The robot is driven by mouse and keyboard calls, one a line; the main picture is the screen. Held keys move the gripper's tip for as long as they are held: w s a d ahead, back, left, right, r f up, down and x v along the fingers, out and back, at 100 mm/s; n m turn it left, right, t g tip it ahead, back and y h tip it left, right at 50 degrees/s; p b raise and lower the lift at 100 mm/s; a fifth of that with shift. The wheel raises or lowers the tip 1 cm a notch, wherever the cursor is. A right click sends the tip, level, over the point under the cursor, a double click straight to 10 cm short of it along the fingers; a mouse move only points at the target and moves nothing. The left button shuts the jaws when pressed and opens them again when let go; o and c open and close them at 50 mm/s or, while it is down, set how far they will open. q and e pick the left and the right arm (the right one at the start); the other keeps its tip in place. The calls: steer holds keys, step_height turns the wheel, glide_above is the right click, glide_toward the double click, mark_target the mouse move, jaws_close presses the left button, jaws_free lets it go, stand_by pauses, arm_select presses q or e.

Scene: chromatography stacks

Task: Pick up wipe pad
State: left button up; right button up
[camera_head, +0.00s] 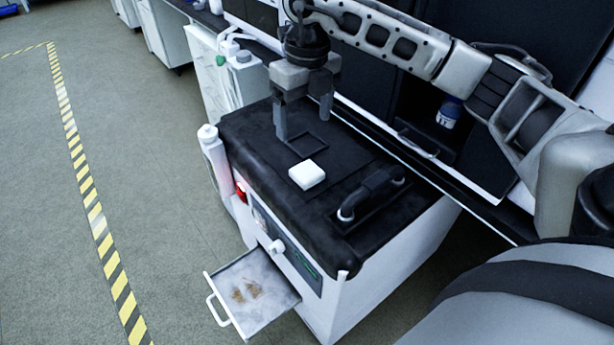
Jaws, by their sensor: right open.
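The wipe pad (307,174) is a small white block lying flat on the black top of a white instrument cabinet (263,160). My right gripper (304,122) hangs above the black top, behind the pad in the head view. Its two fingers point down and are spread apart with nothing between them. It is apart from the pad. My left gripper is not in the head view.
A black handle (371,193) rises from the top, right of the pad. An open drawer (254,292) with brownish stains sticks out in front. A white bottle (215,158) is at the cabinet's left side. Open floor with yellow-black tape (92,205) lies left.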

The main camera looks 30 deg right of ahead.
steer(key=d, duration=0.2)
glide_above(311, 175)
steer(key=shift+h, duration=0.3)
step_height(311, 175, down, 9)
steer(key=shift+w+r, duration=0.1)
steer(key=shift+f+b, duration=0.3)
steer(key=shift+f, duration=2.95)
steer(key=c, duration=1.1)
steer(key=shift+r, duration=0.1)
